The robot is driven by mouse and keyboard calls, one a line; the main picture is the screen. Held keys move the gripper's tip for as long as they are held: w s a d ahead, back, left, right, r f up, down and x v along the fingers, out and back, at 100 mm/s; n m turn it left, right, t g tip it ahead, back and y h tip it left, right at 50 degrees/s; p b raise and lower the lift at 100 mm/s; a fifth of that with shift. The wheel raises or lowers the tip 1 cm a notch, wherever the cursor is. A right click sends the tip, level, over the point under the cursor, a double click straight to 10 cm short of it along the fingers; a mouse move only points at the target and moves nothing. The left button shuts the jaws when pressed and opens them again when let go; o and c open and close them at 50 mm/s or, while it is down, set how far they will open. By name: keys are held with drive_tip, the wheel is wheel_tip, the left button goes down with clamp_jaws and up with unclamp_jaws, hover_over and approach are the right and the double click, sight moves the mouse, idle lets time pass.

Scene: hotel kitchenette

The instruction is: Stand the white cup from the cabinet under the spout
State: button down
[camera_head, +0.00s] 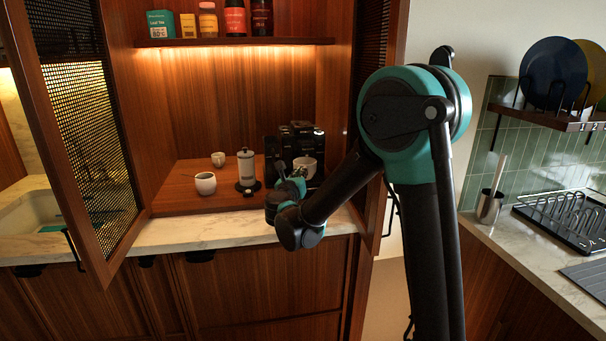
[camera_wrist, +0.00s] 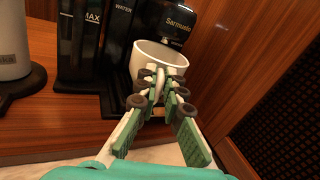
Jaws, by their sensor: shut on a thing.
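A white cup (camera_head: 308,165) is at the front of the black coffee machine (camera_head: 300,132), just below its head. In the wrist view the cup (camera_wrist: 146,52) is upright, below the machine's labelled head (camera_wrist: 178,18). My gripper (camera_head: 298,176) reaches in from the front. In the wrist view my gripper (camera_wrist: 160,88) is shut on the cup's handle, on the near side. The spout is not clearly visible, and I cannot tell whether the cup's base touches the machine's tray.
A second white cup (camera_head: 205,183), a small cup (camera_head: 218,158) and a white and black canister (camera_head: 246,165) stand left of the machine on the wooden cabinet floor (camera_head: 180,198). The open mesh door (camera_head: 90,130) is at left. A cabinet side wall is close at right.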

drive_tip(key=w, duration=0.1)
drive_tip(key=w+f, duration=0.1)
drive_tip(key=w, duration=0.1)
drive_tip(key=shift+w+d+f, duration=0.2)
drive_tip(key=shift+w+d, duration=0.05)
drive_tip(key=shift+f, duration=0.15)
drive_tip(key=c, duration=1.6)
unclamp_jaws()
drive_tip(key=shift+c, duration=0.2)
drive_tip(key=shift+s, duration=0.2)
drive_tip(key=s+a, duration=0.1)
drive_tip(key=s, duration=1)
drive_tip(key=shift+s+a+r, duration=0.2)
drive_tip(key=shift+s+a, duration=0.1)
drive_tip(key=shift+s, duration=0.05)
